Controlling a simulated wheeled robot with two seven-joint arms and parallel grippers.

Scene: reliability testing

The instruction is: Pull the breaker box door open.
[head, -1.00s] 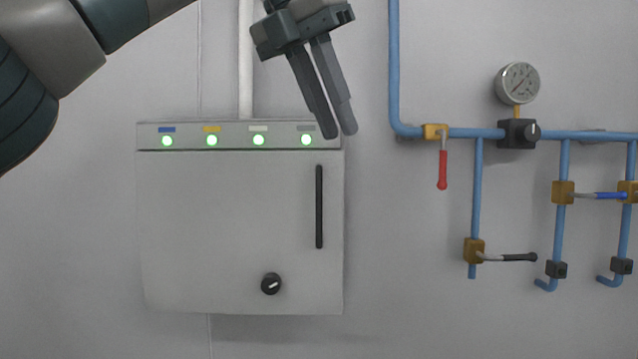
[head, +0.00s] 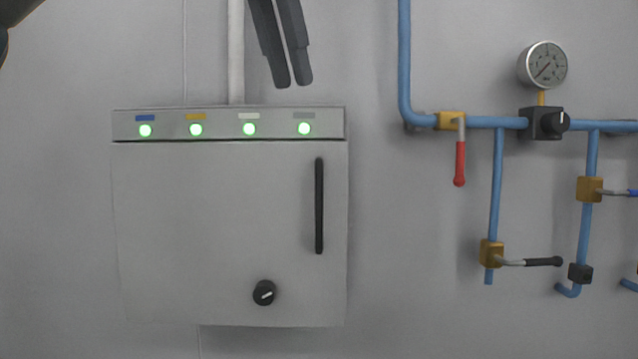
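The breaker box (head: 190,225) is a grey box on the wall, left of centre in the head view. Its door looks closed. A black vertical handle (head: 319,206) is on the right side of the door, and a black knob (head: 264,292) sits lower down. My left gripper (head: 292,84) is above the box's top edge, up and slightly left of the handle, and touches nothing visible. Its two fingers point down with a narrow gap between the tips and nothing between them. My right gripper is out of view.
A panel strip (head: 170,119) with several lit green lights runs along the box top. A white conduit (head: 236,60) rises above it. To the right are blue pipes (head: 404,60), a red-handled valve (head: 460,160) and a gauge (head: 543,65). The wall between box and pipes is clear.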

